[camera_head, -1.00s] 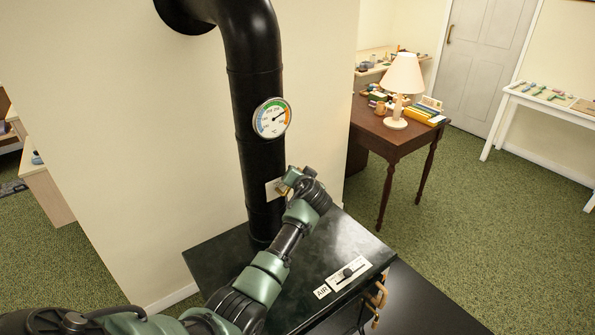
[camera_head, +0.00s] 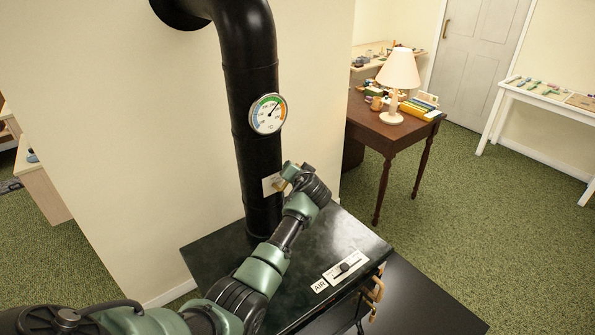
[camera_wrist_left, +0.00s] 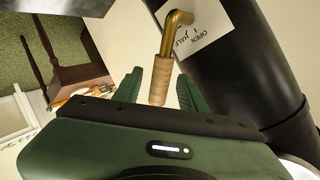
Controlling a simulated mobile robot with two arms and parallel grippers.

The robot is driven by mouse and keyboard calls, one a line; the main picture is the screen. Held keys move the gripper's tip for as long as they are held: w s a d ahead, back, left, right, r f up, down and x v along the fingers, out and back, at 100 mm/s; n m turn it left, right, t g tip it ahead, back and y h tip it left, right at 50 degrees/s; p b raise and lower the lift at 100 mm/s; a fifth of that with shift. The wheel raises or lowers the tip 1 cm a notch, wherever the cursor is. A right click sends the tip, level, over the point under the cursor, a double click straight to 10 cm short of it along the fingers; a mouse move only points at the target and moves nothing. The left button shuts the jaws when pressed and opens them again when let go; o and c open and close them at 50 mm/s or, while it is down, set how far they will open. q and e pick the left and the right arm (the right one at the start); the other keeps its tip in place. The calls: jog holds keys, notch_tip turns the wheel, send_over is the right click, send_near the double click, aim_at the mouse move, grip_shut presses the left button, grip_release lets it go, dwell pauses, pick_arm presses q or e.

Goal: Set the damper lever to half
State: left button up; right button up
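The damper lever (camera_wrist_left: 158,82) is a bent brass rod with a tan, wood-like handle, on the black stove pipe (camera_head: 252,75). Its white plate (camera_wrist_left: 203,24) shows "OPEN" and "HALF" in the left wrist view; other markings are hidden or cut off. My left gripper (camera_wrist_left: 160,88) is open, with its green fingers on either side of the handle and a visible gap to each. In the head view my left gripper (camera_head: 284,178) is at the plate and largely hides the lever. My right gripper is in neither view.
A round dial gauge (camera_head: 268,114) sits on the pipe above the plate. Below is the black stove top (camera_head: 215,255) with an "AIR" slider (camera_head: 345,267). A brown table (camera_head: 395,135) with a lamp (camera_head: 398,75) stands right. Green carpet lies open between furniture.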

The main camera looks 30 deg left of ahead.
pick_arm(q)
jog(key=b+v, duration=0.1)
jog(key=v, duration=0.7)
dwell(0.5)
